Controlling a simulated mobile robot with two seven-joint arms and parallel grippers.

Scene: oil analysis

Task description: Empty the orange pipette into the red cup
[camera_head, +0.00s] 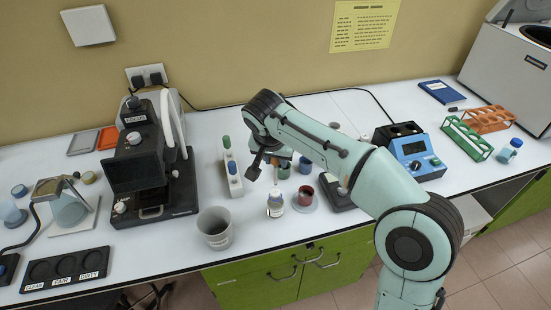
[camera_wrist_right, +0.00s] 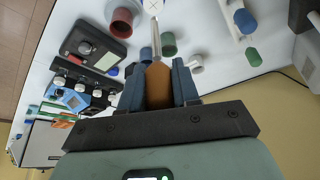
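My right gripper (camera_wrist_right: 158,85) is shut on the orange bulb of the orange pipette (camera_wrist_right: 157,92). The pipette's thin pale stem points away from the fingers, towards a white-topped vessel marked with a cross (camera_wrist_right: 152,6). The red cup (camera_wrist_right: 122,20) is beside that stem in the right wrist view, apart from it. In the head view the red cup (camera_head: 305,196) stands on the table, right of a small pale bottle (camera_head: 275,204). My right gripper (camera_head: 258,166) is above the table, left of the red cup; the pipette is not clearly visible there. My left gripper is out of view.
A white rack with blue- and green-capped pipettes (camera_head: 232,172) stands left of the gripper. A grey bin (camera_head: 215,228) is at the front edge. A black microscope-like device (camera_head: 140,160) is further left, and a blue instrument (camera_head: 412,150) right.

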